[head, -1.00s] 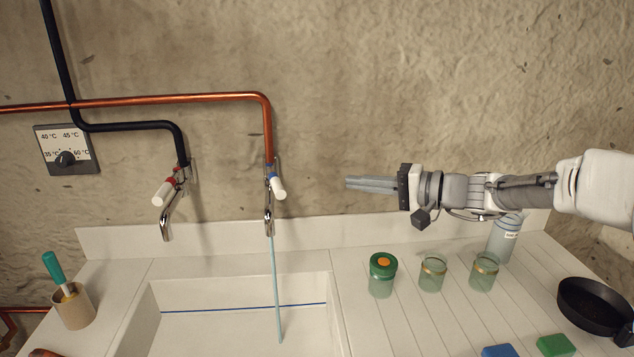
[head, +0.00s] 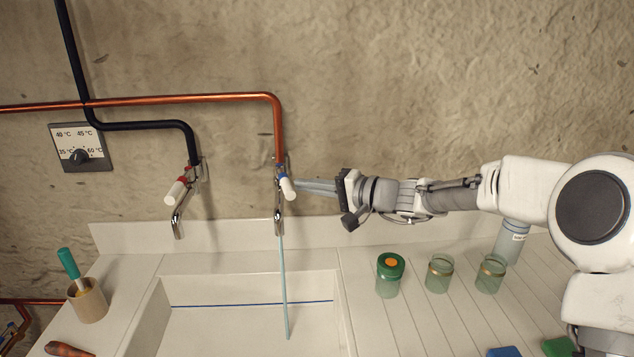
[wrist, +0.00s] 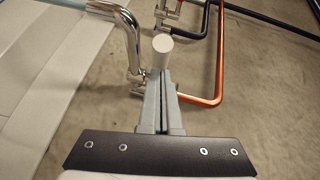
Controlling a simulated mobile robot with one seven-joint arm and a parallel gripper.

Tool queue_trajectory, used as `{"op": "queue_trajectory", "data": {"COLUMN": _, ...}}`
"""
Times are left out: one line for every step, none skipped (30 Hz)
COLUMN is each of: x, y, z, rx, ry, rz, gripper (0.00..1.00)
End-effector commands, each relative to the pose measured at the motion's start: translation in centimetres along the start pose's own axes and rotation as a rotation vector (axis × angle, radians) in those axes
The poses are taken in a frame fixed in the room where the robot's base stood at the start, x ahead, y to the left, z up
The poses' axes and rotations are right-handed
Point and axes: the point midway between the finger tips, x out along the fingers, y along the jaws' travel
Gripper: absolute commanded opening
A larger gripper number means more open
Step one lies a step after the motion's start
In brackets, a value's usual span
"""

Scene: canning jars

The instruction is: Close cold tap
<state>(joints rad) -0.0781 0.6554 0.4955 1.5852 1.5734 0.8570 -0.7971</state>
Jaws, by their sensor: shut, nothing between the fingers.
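The cold tap (head: 278,215) is on the wall at the end of the copper pipe, with a blue collar and a white lever (head: 287,188) that points down and toward me. A thin stream of water (head: 285,290) runs from its spout into the sink. My gripper (head: 299,186) is shut and empty, its fingertips at the right side of the white lever, touching or nearly so. In the wrist view the lever's white round end (wrist: 163,43) shows just beyond the tips of the shut fingers (wrist: 161,78). The spout (wrist: 133,45) is to its left.
The hot tap (head: 177,192) with a red collar is to the left. A green-lidded jar (head: 388,278) and two open jars (head: 439,276) stand on the drainer below my arm. A thermostat dial (head: 80,148) is on the wall. The sink (head: 250,285) is clear.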

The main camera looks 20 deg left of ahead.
Motion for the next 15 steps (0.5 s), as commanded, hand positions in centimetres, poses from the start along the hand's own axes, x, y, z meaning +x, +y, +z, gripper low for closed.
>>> {"op": "queue_trajectory", "data": {"x": 0.02, "y": -0.01, "z": 0.02, "rx": 0.000, "ry": 0.000, "rz": 0.000, "gripper": 0.00}}
{"op": "queue_trajectory", "data": {"x": 0.01, "y": 0.00, "z": 0.02, "rx": 0.000, "ry": 0.000, "rz": 0.000, "gripper": 0.00}}
{"op": "queue_trajectory", "data": {"x": 0.01, "y": 0.00, "z": 0.01, "rx": 0.000, "ry": 0.000, "rz": 0.000, "gripper": 0.00}}
{"op": "queue_trajectory", "data": {"x": 0.00, "y": -0.01, "z": 0.01, "rx": 0.000, "ry": 0.000, "rz": 0.000, "gripper": 0.00}}
{"op": "queue_trajectory", "data": {"x": 0.00, "y": 0.00, "z": 0.00, "rx": 0.000, "ry": 0.000, "rz": 0.000, "gripper": 0.00}}
{"op": "queue_trajectory", "data": {"x": -0.01, "y": 0.00, "z": 0.00, "rx": 0.000, "ry": 0.000, "rz": 0.000, "gripper": 0.00}}
{"op": "queue_trajectory", "data": {"x": -0.01, "y": 0.00, "z": 0.00, "rx": 0.000, "ry": 0.000, "rz": 0.000, "gripper": 0.00}}
{"op": "queue_trajectory", "data": {"x": 0.00, "y": 0.02, "z": 0.01, "rx": 0.000, "ry": 0.000, "rz": 0.000, "gripper": 0.00}}
{"op": "queue_trajectory", "data": {"x": 0.02, "y": 0.07, "z": 0.05, "rx": 0.000, "ry": 0.000, "rz": 0.000, "gripper": 0.00}}
{"op": "queue_trajectory", "data": {"x": 0.06, "y": 0.12, "z": 0.11, "rx": -0.001, "ry": 0.000, "rz": 0.000, "gripper": 0.00}}
{"op": "queue_trajectory", "data": {"x": 0.11, "y": 0.17, "z": 0.19, "rx": -0.001, "ry": 0.000, "rz": 0.000, "gripper": 0.00}}
{"op": "queue_trajectory", "data": {"x": 0.20, "y": 0.25, "z": 0.33, "rx": -0.001, "ry": 0.000, "rz": 0.000, "gripper": 0.00}}
{"op": "queue_trajectory", "data": {"x": 0.28, "y": 0.32, "z": 0.46, "rx": -0.001, "ry": 0.001, "rz": 0.000, "gripper": 0.00}}
{"op": "queue_trajectory", "data": {"x": 0.36, "y": 0.38, "z": 0.61, "rx": -0.002, "ry": 0.001, "rz": 0.000, "gripper": 0.00}}
{"op": "queue_trajectory", "data": {"x": 0.49, "y": 0.44, "z": 0.83, "rx": -0.003, "ry": 0.001, "rz": 0.000, "gripper": 0.00}}
